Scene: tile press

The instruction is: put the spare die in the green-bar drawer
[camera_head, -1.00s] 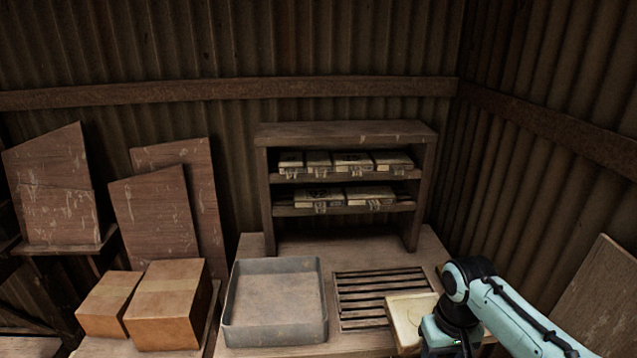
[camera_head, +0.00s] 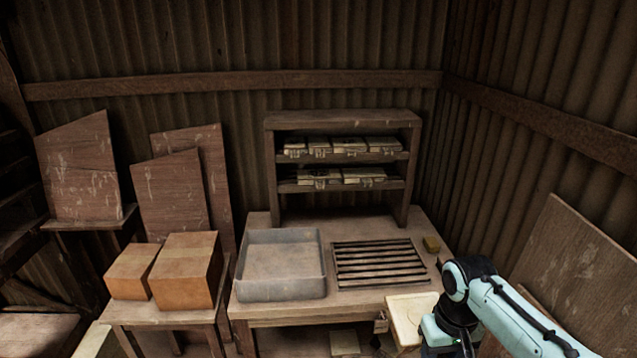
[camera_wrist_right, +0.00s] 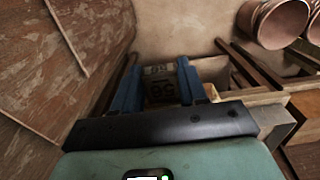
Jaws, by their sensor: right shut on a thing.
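My right gripper (camera_wrist_right: 158,72) is shut on a block with a pale label printed with dark digits, which I take to be the spare die (camera_wrist_right: 160,88). Its two blue fingers stand on either side of the block. The fingertips are hidden there. My left gripper is not in view. I cannot make out a green bar on any drawer.
A shelf rack (camera_head: 345,120) with several labelled dies stands behind. Cardboard boxes (camera_head: 190,275) are at left; a leaning board (camera_head: 570,265) is at right.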

